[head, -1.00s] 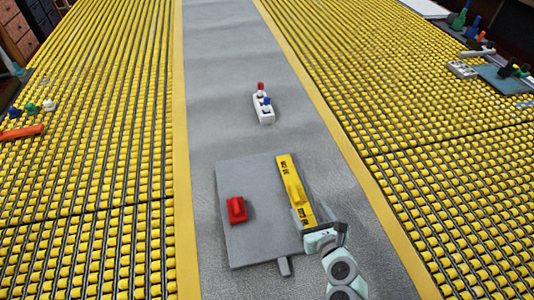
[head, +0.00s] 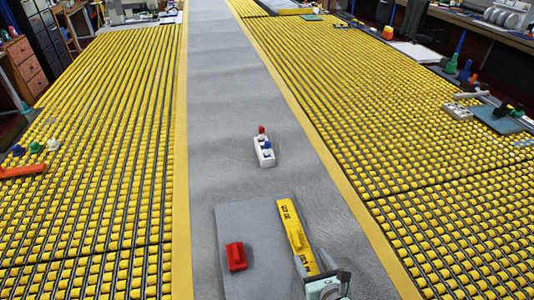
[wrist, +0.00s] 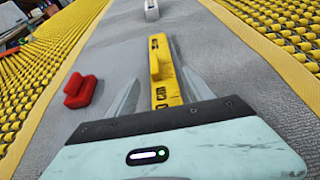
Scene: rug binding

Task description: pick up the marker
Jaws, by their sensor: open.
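A white holder (head: 264,154) stands on the grey carpet strip beyond the board, with a red top (head: 261,130) and a blue top (head: 267,146) sticking up; these may be capped markers, but they are too small to be sure. In the wrist view the holder (wrist: 151,10) is cut by the top edge. My gripper (wrist: 161,88) is open and empty. Its two fingers appear on either side of the near part of a yellow tool (wrist: 160,55); I cannot tell how high above it. In the head view my gripper (head: 313,262) is at the bottom, well short of the holder.
The yellow tool, with a raised handle, lies along the right of a grey board (head: 262,215). A red block (head: 236,257) sits on the board's left. Yellow roller beds (head: 95,150) flank the strip. The carpet between board and holder is clear.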

